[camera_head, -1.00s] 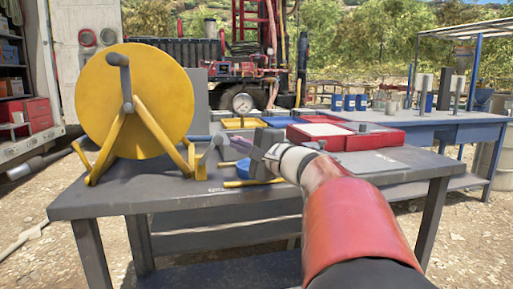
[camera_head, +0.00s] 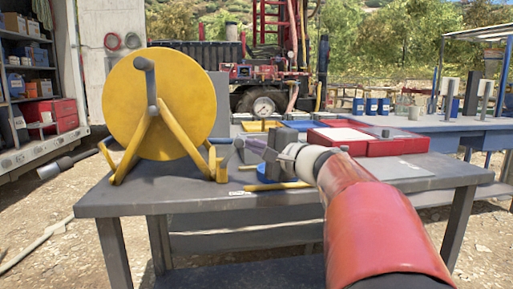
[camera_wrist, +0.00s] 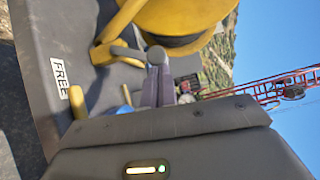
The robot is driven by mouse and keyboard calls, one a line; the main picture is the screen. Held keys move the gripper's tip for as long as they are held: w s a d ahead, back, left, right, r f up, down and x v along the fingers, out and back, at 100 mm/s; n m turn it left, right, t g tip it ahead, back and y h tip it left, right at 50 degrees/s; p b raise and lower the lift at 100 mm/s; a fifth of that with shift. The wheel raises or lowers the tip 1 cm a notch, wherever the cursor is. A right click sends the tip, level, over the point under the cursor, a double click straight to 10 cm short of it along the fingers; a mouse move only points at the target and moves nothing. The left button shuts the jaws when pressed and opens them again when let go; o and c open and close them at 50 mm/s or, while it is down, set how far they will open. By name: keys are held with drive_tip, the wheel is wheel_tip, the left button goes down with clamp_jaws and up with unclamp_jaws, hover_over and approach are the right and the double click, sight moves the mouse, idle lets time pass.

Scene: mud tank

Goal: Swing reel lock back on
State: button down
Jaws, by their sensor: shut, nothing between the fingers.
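The yellow reel (camera_head: 160,104) stands upright in its yellow frame at the left of the grey table. A small grey lock lever (camera_head: 229,155) leans up and right from the yellow post at the frame's right foot. In the wrist view the grey lever (camera_wrist: 128,52) ends in a round knob beside my fingertips. A white label reading FREE (camera_wrist: 60,78) lies on the table near it. My gripper (camera_head: 243,146) is shut and empty, its fingers close to the lever's knob. I cannot tell whether they touch it. My gripper's body hides part of the wrist view.
A yellow bar (camera_head: 275,186) and a blue round thing (camera_head: 243,169) lie under my gripper. Red cases (camera_head: 398,143) stand at the table's right. A blue bench (camera_head: 470,133) stands behind.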

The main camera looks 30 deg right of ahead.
drive_tip(key=w+a+r+n+g+h+p, duration=0.2)
drive_tip(key=a+r+n+g+p, duration=0.1)
drive_tip(key=a+n, duration=0.3)
drive_tip(key=shift+w+a+r+g+h+p, duration=0.25)
drive_tip(key=shift+g+h+p, duration=0.15)
drive_tip(key=shift+g+p, duration=0.25)
drive_tip(key=shift+r+p, duration=0.6)
drive_tip(key=shift+r, duration=0.15)
drive_tip(key=shift+s+d+r, duration=0.1)
drive_tip(key=shift+r, duration=0.05)
